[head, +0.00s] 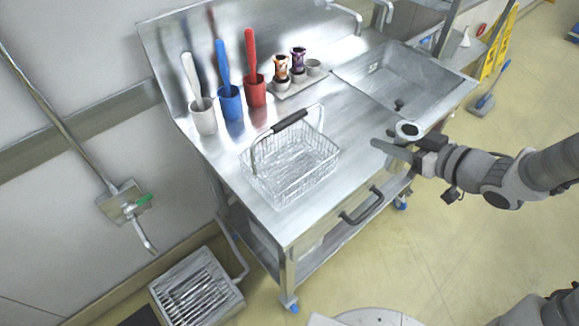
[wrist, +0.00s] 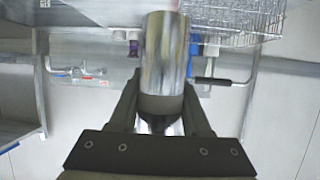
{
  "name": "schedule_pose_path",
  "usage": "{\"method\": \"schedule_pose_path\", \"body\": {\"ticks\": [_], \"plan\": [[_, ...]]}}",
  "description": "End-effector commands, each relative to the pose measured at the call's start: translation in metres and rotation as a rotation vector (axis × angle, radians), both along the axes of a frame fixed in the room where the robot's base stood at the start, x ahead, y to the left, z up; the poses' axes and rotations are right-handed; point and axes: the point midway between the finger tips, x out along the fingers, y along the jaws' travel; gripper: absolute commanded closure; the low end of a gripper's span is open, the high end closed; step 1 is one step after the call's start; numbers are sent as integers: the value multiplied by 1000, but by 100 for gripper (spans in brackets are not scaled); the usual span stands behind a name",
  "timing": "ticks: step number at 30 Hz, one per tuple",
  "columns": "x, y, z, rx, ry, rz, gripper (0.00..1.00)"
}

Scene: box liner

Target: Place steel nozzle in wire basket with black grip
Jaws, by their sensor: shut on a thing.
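The steel nozzle (wrist: 164,60), a shiny cylinder, is held between the fingers of my gripper (wrist: 161,105) in the wrist view. In the head view my gripper (head: 398,147) is at the right front edge of the steel counter, shut on the nozzle (head: 408,130), whose round end faces up. The wire basket (head: 290,165) stands on the counter to the left of my gripper, apart from it. Its black grip (head: 290,120) is on a raised handle arching over the basket. The basket also shows at the upper right of the wrist view (wrist: 240,18).
White (head: 202,115), blue (head: 230,102) and red (head: 255,90) cups with upright handled tools stand at the counter's back left. A small tray (head: 293,84) holds two dark patterned items. A sink (head: 400,85) is at the right. The counter between basket and gripper is clear.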

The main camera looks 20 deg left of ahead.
Motion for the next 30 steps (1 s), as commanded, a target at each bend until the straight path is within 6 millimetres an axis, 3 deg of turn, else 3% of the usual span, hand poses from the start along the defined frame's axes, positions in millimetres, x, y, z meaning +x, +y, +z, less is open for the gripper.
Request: {"method": "schedule_pose_path", "body": {"ticks": [6, 12, 27, 30], "plan": [[-50, 2, 1, 2, 0, 229, 100], [-73, -1, -2, 5, -2, 329, 100], [-66, 49, -26, 287, -111, 338, 100], [-61, 77, -22, 285, -116, 346, 100]]}}
